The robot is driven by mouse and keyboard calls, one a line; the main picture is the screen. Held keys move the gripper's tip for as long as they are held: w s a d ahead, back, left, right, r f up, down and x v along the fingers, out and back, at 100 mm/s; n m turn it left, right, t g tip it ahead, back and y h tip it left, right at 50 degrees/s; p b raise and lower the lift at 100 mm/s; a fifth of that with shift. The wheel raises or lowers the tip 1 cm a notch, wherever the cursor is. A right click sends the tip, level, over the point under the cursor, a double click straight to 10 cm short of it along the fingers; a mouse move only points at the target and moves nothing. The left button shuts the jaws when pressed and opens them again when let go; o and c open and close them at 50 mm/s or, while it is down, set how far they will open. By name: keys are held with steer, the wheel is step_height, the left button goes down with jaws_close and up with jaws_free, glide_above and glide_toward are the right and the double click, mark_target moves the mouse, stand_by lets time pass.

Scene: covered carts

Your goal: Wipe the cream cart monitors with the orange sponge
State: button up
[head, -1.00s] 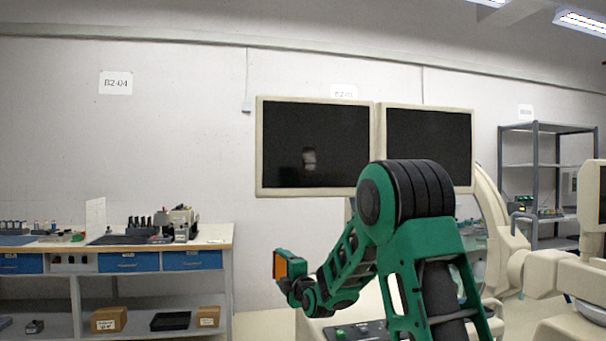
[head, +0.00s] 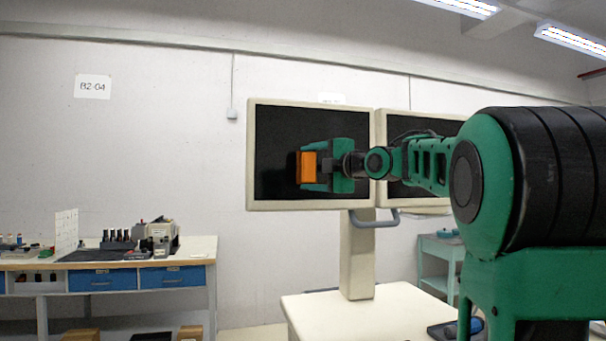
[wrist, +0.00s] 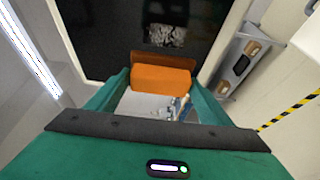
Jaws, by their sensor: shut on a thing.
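Two cream-framed monitors with dark screens, the left monitor (head: 265,135) and the right monitor (head: 397,124), stand side by side on a cream cart (head: 330,306). My gripper (head: 316,170) is shut on the orange sponge (head: 307,167) in front of the left screen. The sponge also shows between my fingers in the wrist view (wrist: 161,79). A pale grey smudge (wrist: 166,35) lies on the dark screen just beyond the sponge. In the head view my gripper hides it. Contact between sponge and screen cannot be told. My arm covers much of the right monitor.
A grey handle (head: 375,220) sticks out below the monitors. A workbench (head: 190,250) with blue drawers and small equipment stands at the left. A teal cart (head: 438,255) stands behind at the right.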

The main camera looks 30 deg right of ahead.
steer(key=shift+w+d, duration=0.3)
steer(key=shift+w, duration=0.65)
steer(key=shift+w+d, duration=0.25)
steer(key=shift+w, duration=0.7)
steer(key=shift+w+d, duration=0.3)
steer(key=shift+w, duration=0.65)
steer(key=shift+w+d, duration=0.3)
steer(key=shift+w, duration=0.6)
steer(key=d, duration=0.2)
steer(key=s+d, duration=0.1)
steer(key=shift+s+d, duration=0.2)
steer(key=shift+d, duration=0.15)
steer(key=shift+w, duration=0.1)
steer(key=shift+w+a, duration=0.25)
steer(key=shift+a, duration=0.35)
steer(key=shift+w+a, duration=0.25)
steer(key=shift+a, duration=0.4)
steer(key=shift+w+a, duration=0.25)
steer(key=shift+a, duration=0.35)
steer(key=shift+s, duration=0.1)
